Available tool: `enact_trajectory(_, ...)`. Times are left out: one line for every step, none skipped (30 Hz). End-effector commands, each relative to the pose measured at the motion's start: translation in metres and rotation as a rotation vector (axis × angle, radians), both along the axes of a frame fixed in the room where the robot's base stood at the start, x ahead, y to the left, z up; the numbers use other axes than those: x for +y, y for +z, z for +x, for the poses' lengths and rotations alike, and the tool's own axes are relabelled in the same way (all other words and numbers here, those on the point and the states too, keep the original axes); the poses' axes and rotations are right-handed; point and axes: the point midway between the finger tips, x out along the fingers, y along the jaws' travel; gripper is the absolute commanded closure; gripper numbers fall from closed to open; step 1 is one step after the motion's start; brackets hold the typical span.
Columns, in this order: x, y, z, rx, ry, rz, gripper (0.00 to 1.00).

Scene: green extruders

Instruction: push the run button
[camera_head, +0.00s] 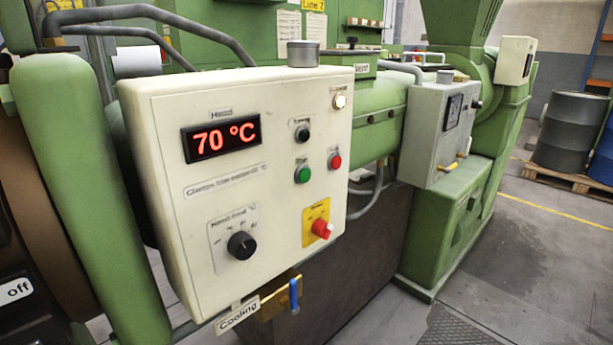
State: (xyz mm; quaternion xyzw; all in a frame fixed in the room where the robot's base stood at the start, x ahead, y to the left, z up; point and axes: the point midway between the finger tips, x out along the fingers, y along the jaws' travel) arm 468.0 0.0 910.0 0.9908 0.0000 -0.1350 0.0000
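The cream control panel (190,230) fills the middle of the head view. A green button (303,174) sits on its right half under a small label too blurred to read surely; it looks like the run button. A red button (335,160) is just right of it. A dark button (302,133) is above it. A lit white lamp (340,101) is at the upper right. Nothing covers the buttons. My gripper is not in view.
The red display (222,139) reads 70 °C. A black knob (241,245) and a red knob on a yellow plate (321,229) stick out below. A blue-handled valve (294,296) hangs under the panel. A grey box (426,135) stands to the right.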

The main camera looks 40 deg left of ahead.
Motion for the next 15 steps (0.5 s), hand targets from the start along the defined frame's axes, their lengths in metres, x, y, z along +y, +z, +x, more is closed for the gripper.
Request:
enact_trajectory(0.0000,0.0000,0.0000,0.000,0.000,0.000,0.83)
enact_trajectory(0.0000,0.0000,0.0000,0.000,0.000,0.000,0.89)
enact_trajectory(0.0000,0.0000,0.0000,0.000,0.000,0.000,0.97)
enact_trajectory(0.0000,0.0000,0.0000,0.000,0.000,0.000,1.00)
enact_trajectory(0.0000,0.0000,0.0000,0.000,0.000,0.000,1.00)
enact_trajectory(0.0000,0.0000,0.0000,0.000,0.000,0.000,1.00)
enact_trajectory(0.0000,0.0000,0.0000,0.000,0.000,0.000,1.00)
enact_trajectory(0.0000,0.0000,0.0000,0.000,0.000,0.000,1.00)
enact_trajectory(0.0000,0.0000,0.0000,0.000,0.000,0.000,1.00)
enact_trajectory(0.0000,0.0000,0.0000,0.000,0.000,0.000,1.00)
enact_trajectory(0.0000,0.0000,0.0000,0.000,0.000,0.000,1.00)
enact_trajectory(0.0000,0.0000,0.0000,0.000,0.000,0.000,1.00)
enact_trajectory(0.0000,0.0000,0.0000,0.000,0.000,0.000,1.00)
enact_trajectory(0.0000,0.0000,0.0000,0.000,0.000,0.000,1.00)
enact_trajectory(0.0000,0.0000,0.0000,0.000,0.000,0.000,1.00)
